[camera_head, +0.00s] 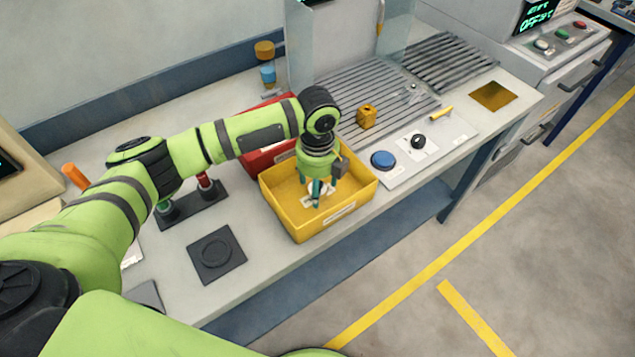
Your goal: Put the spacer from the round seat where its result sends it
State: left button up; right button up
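The round seat (216,254) is a dark square plate with a raised ring, on the front left of the bench. It looks empty, with no spacer on it. My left gripper (317,196) points down inside the yellow bin (291,224), to the right of the seat. Its fingers are small and partly hidden, so I cannot tell whether they are open or shut. A whitish patch shows around the fingertips; I cannot tell whether it is the spacer or a label. A red bin (257,159) stands behind the yellow one, partly hidden by my arm. My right gripper is out of view.
A dark stand with red and green posts (207,199) is left of the bins. A brass-coloured block (367,116), a blue button (382,160) and slatted grates (374,91) lie to the right. Orange and blue cylinders (266,62) stand at the back.

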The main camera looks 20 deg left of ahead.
pick_arm(q)
notch_tip(320, 180, up, 12)
jog(key=b, duration=0.2)
jog(key=shift+r+b, duration=0.2)
jog(key=shift+b, duration=0.15)
jog(key=shift+f, duration=0.1)
